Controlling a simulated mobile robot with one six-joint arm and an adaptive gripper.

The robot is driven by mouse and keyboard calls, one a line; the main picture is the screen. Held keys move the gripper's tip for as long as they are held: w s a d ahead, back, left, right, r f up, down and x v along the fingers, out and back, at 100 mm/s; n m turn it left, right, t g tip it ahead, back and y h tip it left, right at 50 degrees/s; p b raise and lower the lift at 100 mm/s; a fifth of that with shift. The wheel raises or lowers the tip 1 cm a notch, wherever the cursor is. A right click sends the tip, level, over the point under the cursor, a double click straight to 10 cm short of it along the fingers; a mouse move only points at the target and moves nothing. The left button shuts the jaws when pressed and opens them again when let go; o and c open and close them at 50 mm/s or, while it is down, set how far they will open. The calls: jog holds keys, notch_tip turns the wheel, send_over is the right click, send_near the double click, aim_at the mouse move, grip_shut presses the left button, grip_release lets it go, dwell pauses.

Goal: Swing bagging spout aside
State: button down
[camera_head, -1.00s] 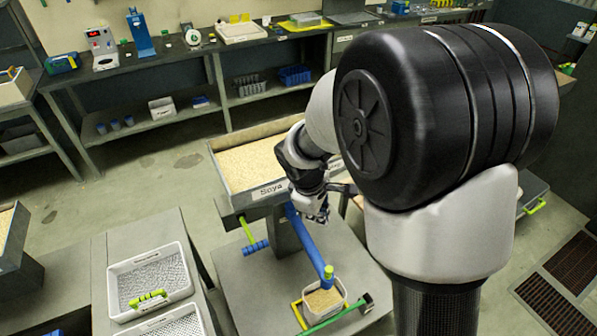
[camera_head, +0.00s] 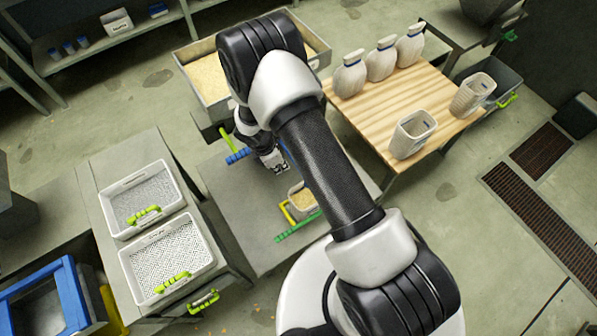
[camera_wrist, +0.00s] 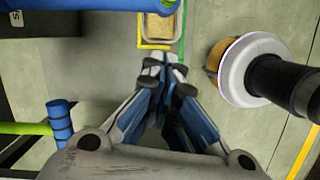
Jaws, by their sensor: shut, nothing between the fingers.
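The blue bagging spout (camera_wrist: 100,5) crosses the top edge of the wrist view, its end above a bin of grain (camera_wrist: 160,27). In the head view my arm covers most of it. My gripper (camera_wrist: 165,62) is shut and empty, apart from the spout, with its fingertips pointing toward the bin side. In the head view my gripper (camera_head: 279,167) is over the grey bench beside the bin (camera_head: 303,198). A ribbed blue grip (camera_wrist: 60,122) on a green lever (camera_wrist: 22,128) lies to the left of my gripper; the grip also shows in the head view (camera_head: 238,156).
The grain hopper (camera_head: 205,78) stands behind my arm. Yellow and green bars (camera_head: 298,227) edge the bin. Two white mesh trays (camera_head: 165,261) are on the left bench. A wooden table (camera_head: 365,110) at right holds several sacks and containers. Bare bench (camera_head: 235,205) lies left of the bin.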

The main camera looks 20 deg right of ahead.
jog(key=d+f+b, duration=0.3)
jog(key=d+f, duration=0.3)
jog(key=f, duration=0.3)
jog(key=shift+w+d+f, duration=0.2)
jog(key=shift+w+f, duration=0.1)
jog(key=shift+w, duration=0.1)
jog(key=shift+d, duration=0.15)
